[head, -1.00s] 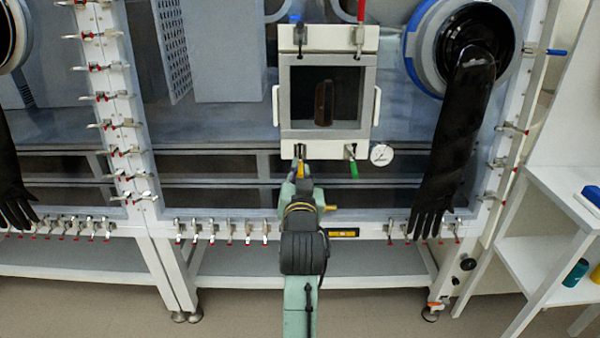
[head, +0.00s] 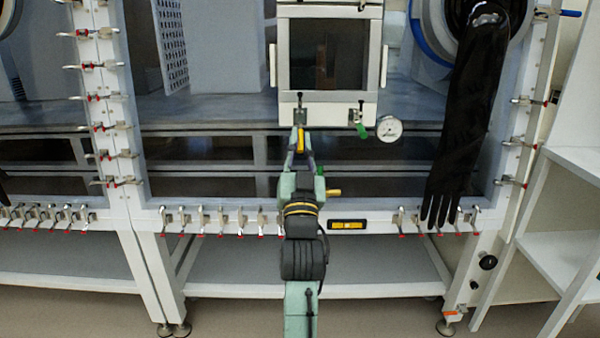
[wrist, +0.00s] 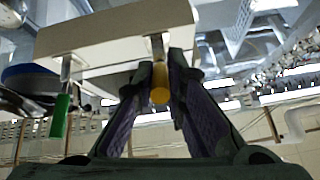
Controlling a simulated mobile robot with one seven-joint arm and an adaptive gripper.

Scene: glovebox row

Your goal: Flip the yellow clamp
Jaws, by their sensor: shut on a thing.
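The yellow clamp (head: 301,139) is on the lower left edge of the small white-framed door (head: 288,112). Its yellow handle hangs down below the frame. My gripper (head: 302,149) comes up from below with its fingers around the handle. In the wrist view the yellow handle (wrist: 160,88) sits between the two fingertips of my gripper (wrist: 160,72), which is shut on it. The fingers hide part of the handle's sides.
A green-handled clamp (head: 362,129) hangs at the door's lower right, with a round gauge (head: 389,128) beside it. A black glove (head: 462,120) hangs at the right. Several red-tipped clamps (head: 203,219) line the lower frame. A white shelf (head: 560,262) stands at far right.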

